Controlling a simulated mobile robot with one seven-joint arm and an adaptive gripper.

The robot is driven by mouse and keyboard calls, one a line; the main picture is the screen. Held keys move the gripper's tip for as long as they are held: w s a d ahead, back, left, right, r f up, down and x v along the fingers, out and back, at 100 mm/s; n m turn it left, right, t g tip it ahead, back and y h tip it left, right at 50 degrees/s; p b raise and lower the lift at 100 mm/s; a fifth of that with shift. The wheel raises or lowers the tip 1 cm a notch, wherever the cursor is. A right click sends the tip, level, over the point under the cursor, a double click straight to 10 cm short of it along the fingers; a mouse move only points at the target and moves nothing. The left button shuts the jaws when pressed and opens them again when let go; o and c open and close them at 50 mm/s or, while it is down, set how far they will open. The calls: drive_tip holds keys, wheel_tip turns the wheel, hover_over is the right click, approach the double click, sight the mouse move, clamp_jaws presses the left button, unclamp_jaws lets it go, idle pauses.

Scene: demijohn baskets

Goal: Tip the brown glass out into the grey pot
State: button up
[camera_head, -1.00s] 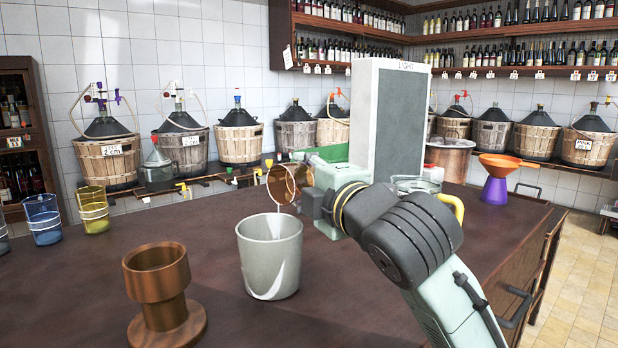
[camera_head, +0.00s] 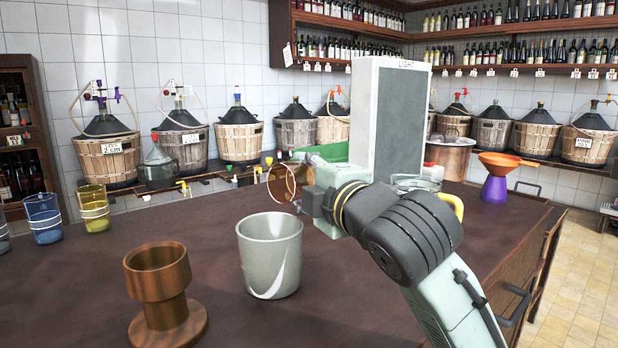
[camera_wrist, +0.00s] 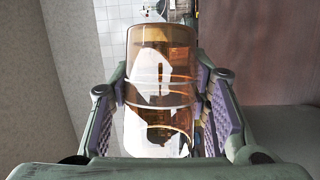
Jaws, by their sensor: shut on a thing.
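The brown glass (camera_head: 281,184) is see-through amber and is held tilted well over, its round mouth towards the left. It is above the far right side of the grey pot (camera_head: 254,258) and apart from it. The grey pot stands upright on the dark counter, its inside only partly visible. My gripper (camera_head: 308,202) is shut on the brown glass. In the wrist view the brown glass (camera_wrist: 162,60) lies between the two padded fingers of my gripper (camera_wrist: 162,88). I cannot tell whether anything is left in the glass.
A brown wooden stand (camera_head: 160,290) is left of the pot. Blue (camera_head: 43,218) and yellow (camera_head: 94,208) glasses stand at the far left. A tall light box (camera_head: 388,120) is behind my arm. A purple and orange funnel (camera_head: 496,180) stands right. The counter left of the pot has free room.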

idle(0.5)
drive_tip(key=shift+r+m+p, duration=0.3)
drive_tip(key=shift+r+p, duration=0.15)
drive_tip(key=shift+p, duration=0.35)
drive_tip(key=p, duration=0.1)
drive_tip(key=m+g+p, duration=0.1)
drive_tip(key=shift+w+d+r+m+p, duration=0.1)
drive_tip(key=shift+r+m+p, duration=0.2)
drive_tip(key=shift+r+p, duration=0.1)
drive_tip(key=shift+m+g+p, duration=0.3)
drive_tip(key=shift+m+p, duration=0.2)
drive_tip(key=shift+p, duration=0.05)
drive_tip(key=shift+f, duration=0.2)
drive_tip(key=shift+w, duration=0.1)
